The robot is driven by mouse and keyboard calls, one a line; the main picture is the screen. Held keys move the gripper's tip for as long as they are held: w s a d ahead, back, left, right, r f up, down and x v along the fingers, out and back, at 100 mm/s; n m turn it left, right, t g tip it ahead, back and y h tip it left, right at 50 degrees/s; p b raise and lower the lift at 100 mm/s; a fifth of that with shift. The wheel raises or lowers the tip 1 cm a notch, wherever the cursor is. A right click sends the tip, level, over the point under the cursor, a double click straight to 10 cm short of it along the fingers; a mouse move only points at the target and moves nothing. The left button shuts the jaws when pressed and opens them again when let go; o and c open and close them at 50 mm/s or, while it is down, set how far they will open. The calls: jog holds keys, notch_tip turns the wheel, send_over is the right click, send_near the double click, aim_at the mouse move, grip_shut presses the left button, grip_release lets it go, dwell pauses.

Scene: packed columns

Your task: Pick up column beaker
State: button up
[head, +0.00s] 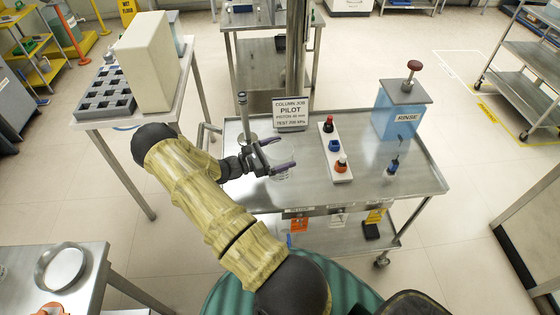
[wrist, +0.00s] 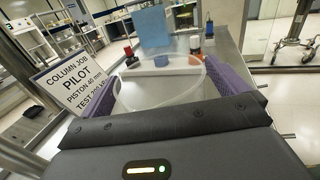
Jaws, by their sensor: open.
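A clear round-rimmed vessel, which looks like the column beaker (head: 281,175), stands on the steel cart top. It is see-through and hard to make out in the head view. My gripper (head: 281,154) is open, with its purple fingers at the vessel's upper part. In the wrist view the clear beaker (wrist: 160,88) fills the gap between the two purple fingers. One finger is on each side of it. I cannot tell whether either finger touches it. The beaker's lower part is hidden in the wrist view.
A "COLUMN JOB PILOT" sign (head: 291,114) stands close behind my gripper, beside a steel post. To the right are a white strip (head: 335,152) with several coloured-top items, a blue RINSE tank (head: 399,110) and a small dark-blue bottle (head: 392,167). The cart's front right is clear.

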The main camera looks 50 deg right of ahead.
jog(key=shift+c, duration=0.2)
dwell(0.3)
jog(key=c, duration=1.2)
jog(key=shift+o, duration=0.2)
jog(key=shift+r, duration=0.15)
notch_tip(320, 180, up, 10)
jog(key=b, duration=0.2)
